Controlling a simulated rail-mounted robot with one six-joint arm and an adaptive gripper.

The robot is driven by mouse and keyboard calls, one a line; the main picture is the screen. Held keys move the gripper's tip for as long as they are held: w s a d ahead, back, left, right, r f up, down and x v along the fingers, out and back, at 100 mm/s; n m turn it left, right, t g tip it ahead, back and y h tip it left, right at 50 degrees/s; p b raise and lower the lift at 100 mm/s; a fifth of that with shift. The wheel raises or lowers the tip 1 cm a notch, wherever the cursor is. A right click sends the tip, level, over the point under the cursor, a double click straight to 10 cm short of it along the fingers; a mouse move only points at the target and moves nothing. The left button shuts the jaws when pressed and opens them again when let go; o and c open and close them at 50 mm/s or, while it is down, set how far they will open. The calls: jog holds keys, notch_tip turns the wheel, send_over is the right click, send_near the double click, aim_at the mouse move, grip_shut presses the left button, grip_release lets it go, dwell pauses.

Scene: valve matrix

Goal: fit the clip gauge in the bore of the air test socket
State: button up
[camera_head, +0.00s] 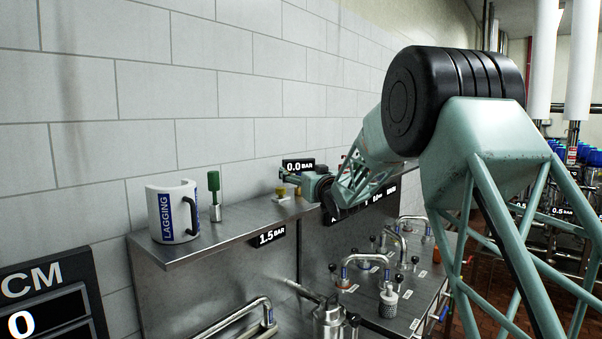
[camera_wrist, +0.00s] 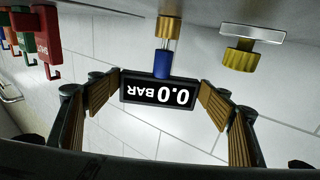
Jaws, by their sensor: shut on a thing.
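The clip gauge has a black display reading 0.0 BAR (camera_wrist: 158,92), upside down in the wrist view; the display also shows in the head view (camera_head: 298,165). My gripper (camera_wrist: 160,92) is shut on the display, with one brown-padded finger at each side. A blue collar (camera_wrist: 162,62) and a clear and brass-coloured stem (camera_wrist: 168,28) run from the display towards the shelf. I cannot tell whether the stem is in a bore or only in front of it. A yellow brass knob-like fitting (camera_wrist: 239,55) stands beside it; I cannot tell which part is the air test socket.
The steel shelf (camera_head: 240,228) runs along the tiled wall. Red, green and blue items (camera_wrist: 35,35) are to one side. Below are pipes and valves (camera_head: 388,300) on a steel bench.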

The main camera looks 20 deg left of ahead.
jog(key=shift+f+b, duration=0.7)
jog(key=shift+f, duration=0.15)
jog(key=o, duration=1)
jog(key=shift+c, duration=0.2)
jog(key=shift+s+d, duration=0.1)
jog(key=shift+s, duration=0.05)
jog(key=shift+v, duration=5.85)
jog(key=shift+r, duration=0.15)
notch_tip(320, 180, up, 8)
jog(key=p, duration=0.2)
